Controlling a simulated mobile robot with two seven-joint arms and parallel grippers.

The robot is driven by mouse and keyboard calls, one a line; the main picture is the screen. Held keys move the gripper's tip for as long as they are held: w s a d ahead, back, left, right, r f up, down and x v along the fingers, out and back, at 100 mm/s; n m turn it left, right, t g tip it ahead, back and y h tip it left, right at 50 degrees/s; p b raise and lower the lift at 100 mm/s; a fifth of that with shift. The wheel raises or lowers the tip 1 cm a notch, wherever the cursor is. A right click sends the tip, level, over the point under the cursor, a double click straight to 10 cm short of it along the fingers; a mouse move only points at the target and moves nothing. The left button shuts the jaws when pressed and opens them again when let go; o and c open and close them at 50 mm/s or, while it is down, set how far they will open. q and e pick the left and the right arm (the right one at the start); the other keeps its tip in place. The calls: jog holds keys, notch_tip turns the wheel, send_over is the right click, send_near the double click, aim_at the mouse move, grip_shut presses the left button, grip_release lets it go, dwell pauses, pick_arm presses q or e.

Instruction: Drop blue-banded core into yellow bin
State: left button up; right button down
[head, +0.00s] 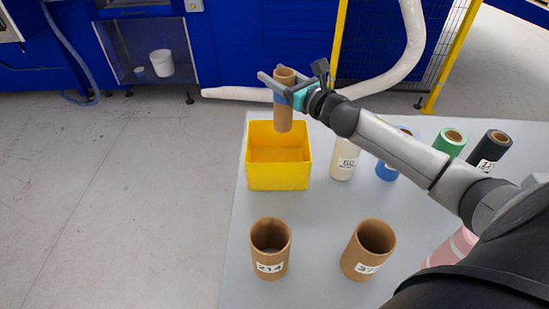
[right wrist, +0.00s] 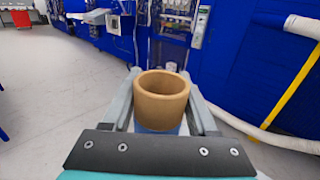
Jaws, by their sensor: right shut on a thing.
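The blue-banded core (head: 284,117) is a brown cardboard tube with a blue band, held upright above the yellow bin (head: 250,172). My right gripper (head: 277,86) is shut around it near its band. In the right wrist view the core (right wrist: 161,100) stands between the two fingers, its open top facing up and the blue band partly hidden low down. The core's lower end overlaps the back part of the bin's opening in the head view. The bin looks empty inside. My left gripper is not in view.
The bin stands on a grey table (head: 240,240) near its left edge. Brown cores labelled 214 (head: 270,255) and 37 (head: 362,258) stand in front. A cream roll (head: 343,165), a blue roll (head: 386,171), a green roll (head: 449,143) and a black roll (head: 489,150) stand to the right.

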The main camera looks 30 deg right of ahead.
jog(key=shift+f+b, duration=2.15)
jog(key=shift+f, duration=0.5)
jog(key=shift+c, duration=0.5)
grip_release()
jog(key=shift+s, duration=0.15)
jog(key=s+d, duration=0.2)
jog(key=s, duration=1.2)
jog(key=shift+s+d, duration=0.25)
jog(key=shift+s, duration=0.15)
